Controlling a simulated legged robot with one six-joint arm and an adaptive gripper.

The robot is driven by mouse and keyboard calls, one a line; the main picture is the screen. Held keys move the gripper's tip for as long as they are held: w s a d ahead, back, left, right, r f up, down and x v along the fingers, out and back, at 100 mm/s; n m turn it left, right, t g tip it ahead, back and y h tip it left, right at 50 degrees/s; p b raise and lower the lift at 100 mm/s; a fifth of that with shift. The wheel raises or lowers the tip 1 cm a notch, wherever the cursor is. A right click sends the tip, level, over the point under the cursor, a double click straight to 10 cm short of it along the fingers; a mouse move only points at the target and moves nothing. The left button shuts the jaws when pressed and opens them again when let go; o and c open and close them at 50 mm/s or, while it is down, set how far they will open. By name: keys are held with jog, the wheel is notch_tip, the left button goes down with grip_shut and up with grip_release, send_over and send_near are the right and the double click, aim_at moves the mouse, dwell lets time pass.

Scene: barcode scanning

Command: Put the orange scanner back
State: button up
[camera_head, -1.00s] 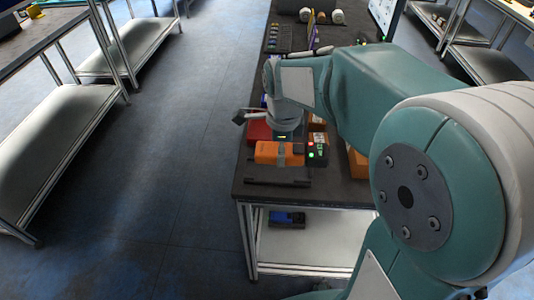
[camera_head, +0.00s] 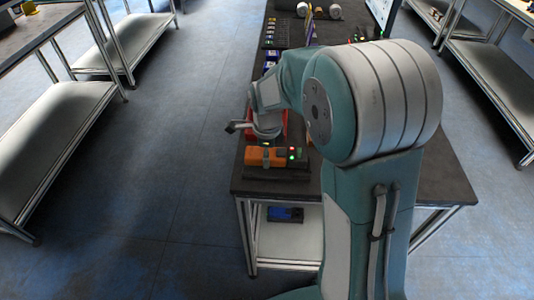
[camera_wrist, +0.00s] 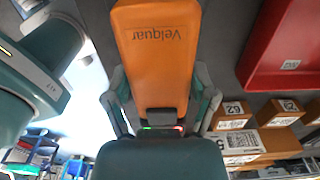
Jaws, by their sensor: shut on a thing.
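The orange scanner (camera_wrist: 158,40), marked "Velquar", sits between the two fingers of my gripper (camera_wrist: 160,108) in the wrist view, and the fingers are shut on it. In the head view the orange scanner (camera_head: 260,158) is low over the near left end of the dark table, under my wrist. A black part with red and green lights (camera_head: 292,155) is at its right end. A black flat piece (camera_head: 280,173) lies on the table just in front of it. I cannot tell whether the scanner touches that piece.
A red bin (camera_wrist: 285,45) and several labelled cardboard boxes (camera_wrist: 278,112) are at the right in the wrist view. The dark table (camera_head: 450,190) has bare room at its right. A blue item (camera_head: 285,214) lies on the lower shelf. Open floor is at the left.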

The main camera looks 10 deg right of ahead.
jog(key=shift+f, duration=0.6)
jog(key=o, duration=1.2)
notch_tip(320, 180, up, 13)
jog(key=s+r+n+t, duration=0.1)
jog(key=s+n+t, duration=0.1)
jog(key=s+n, duration=0.5)
jog(key=s+d+r+n+t, duration=0.1)
jog(key=s+r+n, duration=0.1)
jog(key=s+n, duration=0.5)
jog(key=s+d+r+n+t, duration=0.1)
jog(key=s+n+t, duration=0.1)
jog(key=s+n, duration=0.5)
jog(key=shift+s+d+r+n+t, duration=0.15)
jog(key=shift+s+r+n+t, duration=0.05)
jog(key=shift+s+n+t, duration=0.15)
